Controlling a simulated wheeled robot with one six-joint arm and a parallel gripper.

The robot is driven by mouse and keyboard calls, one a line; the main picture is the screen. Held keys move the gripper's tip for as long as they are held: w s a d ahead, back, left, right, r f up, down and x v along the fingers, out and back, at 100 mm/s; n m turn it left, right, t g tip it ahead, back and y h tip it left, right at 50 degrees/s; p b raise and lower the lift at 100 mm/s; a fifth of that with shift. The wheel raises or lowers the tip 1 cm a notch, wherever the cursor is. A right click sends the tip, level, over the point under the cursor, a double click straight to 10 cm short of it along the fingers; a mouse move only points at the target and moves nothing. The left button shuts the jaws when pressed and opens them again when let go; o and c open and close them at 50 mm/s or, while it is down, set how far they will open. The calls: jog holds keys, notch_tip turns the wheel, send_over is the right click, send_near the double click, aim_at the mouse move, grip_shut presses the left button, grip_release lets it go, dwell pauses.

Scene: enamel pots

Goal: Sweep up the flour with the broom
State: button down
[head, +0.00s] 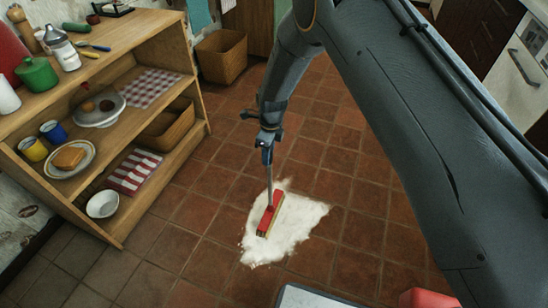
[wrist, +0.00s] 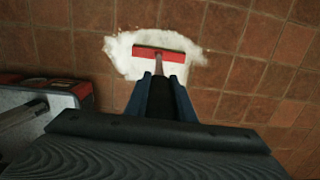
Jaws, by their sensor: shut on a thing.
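The white flour (head: 300,219) lies in a patch on the tiled floor. The broom (head: 270,213) has a red head and a thin grey handle. Its head rests over the left part of the patch in the head view. My gripper (head: 267,142) is shut on the broom's handle, above the head. In the wrist view, the broom's red head (wrist: 172,53) lies across the flour (wrist: 122,50), and my gripper (wrist: 158,78) is around the handle. Part of the flour is hidden under the broom head.
A wooden shelf (head: 122,232) with dishes, mugs and cloths stands at the left. A wicker basket (head: 222,57) is on the floor at the back. White-fronted kitchen units (head: 520,85) stand at the far right. Floor tiles (head: 205,262) around the flour are clear.

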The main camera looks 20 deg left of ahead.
jog(key=a+b, duration=0.5)
jog(key=a, duration=0.6)
jog(key=d+p, duration=0.2)
jog(key=d, duration=0.1)
jog(key=d+p, duration=0.2)
jog(key=d, duration=0.2)
jog(key=d+p, duration=0.3)
jog(key=shift+s+d+r, duration=0.1)
jog(key=shift+d+r, duration=0.1)
jog(key=shift+r, duration=0.1)
jog(key=s+d+p, duration=0.1)
jog(key=d+p, duration=0.7)
jog(key=d, duration=1.9)
jog(key=shift+a+r+p, duration=0.15)
jog(key=shift+r+p, duration=0.5)
jog(key=shift+r, duration=0.25)
jog(key=shift+a+r+p, duration=0.1)
jog(key=shift+r+p, duration=0.55)
jog(key=shift+r, duration=0.2)
